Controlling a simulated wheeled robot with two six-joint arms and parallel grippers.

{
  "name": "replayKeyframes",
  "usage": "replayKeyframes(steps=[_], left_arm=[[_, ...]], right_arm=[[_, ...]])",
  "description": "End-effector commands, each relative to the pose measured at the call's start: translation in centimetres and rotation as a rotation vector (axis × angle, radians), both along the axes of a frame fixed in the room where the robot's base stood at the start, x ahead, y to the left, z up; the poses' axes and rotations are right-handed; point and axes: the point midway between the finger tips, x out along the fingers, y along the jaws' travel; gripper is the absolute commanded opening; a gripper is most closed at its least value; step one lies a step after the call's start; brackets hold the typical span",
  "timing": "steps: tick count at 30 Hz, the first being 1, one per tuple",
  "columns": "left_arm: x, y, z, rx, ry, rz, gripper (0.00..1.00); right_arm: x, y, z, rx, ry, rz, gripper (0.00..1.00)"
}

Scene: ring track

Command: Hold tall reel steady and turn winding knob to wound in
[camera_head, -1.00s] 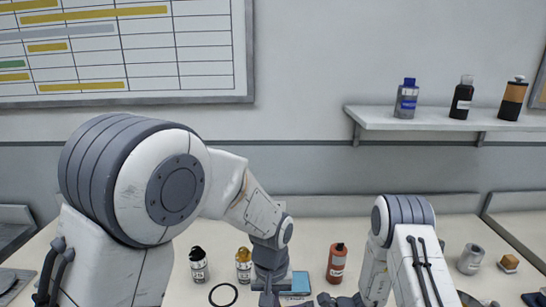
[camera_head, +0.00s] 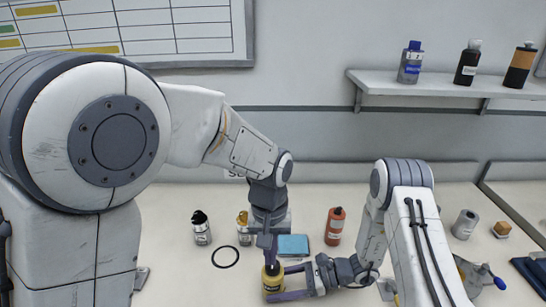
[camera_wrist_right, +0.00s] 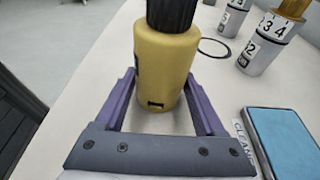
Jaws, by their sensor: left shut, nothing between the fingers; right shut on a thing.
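A yellow bottle-shaped body (camera_head: 273,281) with a black ribbed knob on top stands upright at the table's front. I take it for the tall reel; no line on it shows. In the right wrist view the yellow body (camera_wrist_right: 165,68) stands between both purple fingers, and the black knob (camera_wrist_right: 172,12) is cut by the top edge. My right gripper (camera_head: 290,283) is shut on the yellow body from the right. My left gripper (camera_head: 266,255) points down just above the knob, shut and empty. Whether it touches the knob I cannot tell.
Behind stand a black-topped bottle (camera_head: 201,230), a yellow-topped bottle (camera_head: 243,229) and an orange bottle (camera_head: 335,226). A black ring (camera_head: 225,257) and a blue pad (camera_head: 293,245) lie close by. A blue-knobbed device (camera_head: 487,277) is at right. Bottles stand on the wall shelf (camera_head: 440,86).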

Motion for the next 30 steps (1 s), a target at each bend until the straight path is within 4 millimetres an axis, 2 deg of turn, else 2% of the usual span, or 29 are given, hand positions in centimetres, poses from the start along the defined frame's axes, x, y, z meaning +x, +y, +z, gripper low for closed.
replayKeyframes(steps=[12, 13, 14, 15, 23, 26, 30], left_arm=[[0.0, 0.0, 0.4, 0.0, 0.0, 0.0, 0.0], [0.0, 0.0, 0.4, 0.0, 0.0, 0.0, 0.0], [0.0, 0.0, 0.4, 0.0, 0.0, 0.0, 0.0], [0.0, 0.0, 0.4, 0.0, 0.0, 0.0, 0.0], [0.0, 0.0, 0.4, 0.0, 0.001, 0.0, 0.0], [0.0, 0.0, 0.4, 0.0, 0.001, 0.0, 0.0], [0.0, 0.0, 0.4, 0.0, 0.001, 0.0, 0.0]], right_arm=[[0.0, 0.0, 0.0, 0.0, 0.0, -0.001, 0.4], [0.0, 0.0, 0.0, 0.0, 0.0, -0.001, 0.83], [0.0, 0.0, 0.0, 0.0, 0.0, -0.001, 0.94], [0.0, 0.0, 0.0, 0.0, 0.0, -0.001, 1.0], [0.1, -0.2, 0.1, 0.0, -0.001, -0.002, 1.0], [0.2, -1.2, 0.4, 0.0, -0.002, -0.004, 1.0], [0.2, -3.7, 1.1, -0.001, -0.003, -0.007, 1.0]])
